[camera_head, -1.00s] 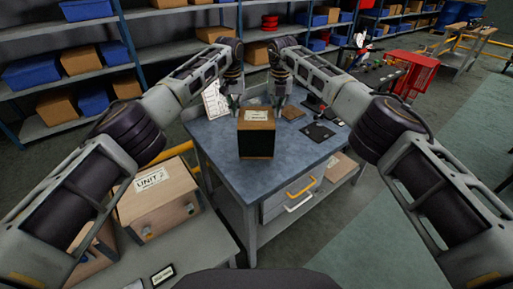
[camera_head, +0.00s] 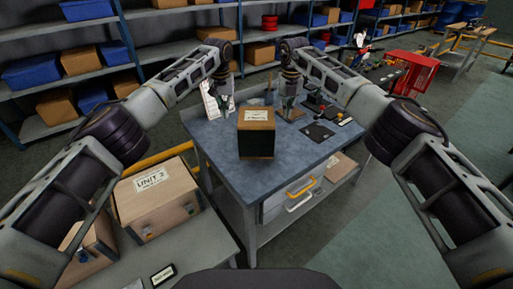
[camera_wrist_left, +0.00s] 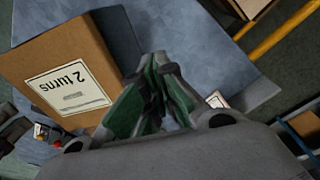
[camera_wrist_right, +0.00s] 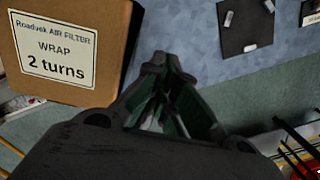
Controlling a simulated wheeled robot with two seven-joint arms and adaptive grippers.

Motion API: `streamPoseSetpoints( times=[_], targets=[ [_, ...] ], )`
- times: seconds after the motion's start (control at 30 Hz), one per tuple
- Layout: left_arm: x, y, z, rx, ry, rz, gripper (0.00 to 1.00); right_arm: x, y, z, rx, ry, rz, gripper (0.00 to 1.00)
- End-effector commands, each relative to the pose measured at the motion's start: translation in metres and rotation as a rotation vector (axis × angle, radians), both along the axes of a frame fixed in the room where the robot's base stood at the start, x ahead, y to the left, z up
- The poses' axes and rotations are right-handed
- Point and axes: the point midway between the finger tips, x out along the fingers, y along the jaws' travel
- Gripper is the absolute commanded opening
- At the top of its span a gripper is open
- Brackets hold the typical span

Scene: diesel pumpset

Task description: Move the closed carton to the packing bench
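A closed brown carton (camera_head: 256,132) with a white label on top stands upright on a blue-topped bench (camera_head: 218,143). Its label reads "Roadvek AIR FILTER WRAP 2 turns" in the right wrist view (camera_wrist_right: 112,25); the carton also shows in the left wrist view (camera_wrist_left: 50,48). My left gripper (camera_head: 223,108) is beyond the carton to its left, and my right gripper (camera_head: 287,108) is beyond it to its right. Both are apart from the carton. In the wrist views the green-padded fingertips meet with nothing between them, on the left (camera_wrist_left: 160,62) and the right (camera_wrist_right: 162,60).
A grey table (camera_head: 205,248) at the near left holds a "UNIT 2" box (camera_head: 155,200) and another box. Dark mats and small items lie at the bench's right side (camera_head: 317,131). Shelves with blue bins line the back. A red cabinet (camera_head: 413,72) stands at back right.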

Motion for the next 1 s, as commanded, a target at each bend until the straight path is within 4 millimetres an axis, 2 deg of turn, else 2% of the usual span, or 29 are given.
streamPoseSetpoints(
  times=[0.23,0.4,0.77,1.0],
  targets=[
    [0.000,0.000,0.000,0.000,0.000,0.000,0.01,0.000,0.000,0.000,0.000,0.000,0.000,0.01],
    [0.000,0.000,0.000,0.000,0.000,0.000,0.21,0.000,-0.001,0.000,0.000,0.000,-0.001,0.21],
    [0.000,0.000,0.001,0.000,0.000,0.000,0.21,0.000,-0.001,0.000,0.000,0.000,-0.001,0.21],
    [-0.001,0.000,0.014,0.000,-0.001,0.000,0.21,0.000,-0.001,0.000,0.000,0.000,-0.001,0.21]
  ],
)
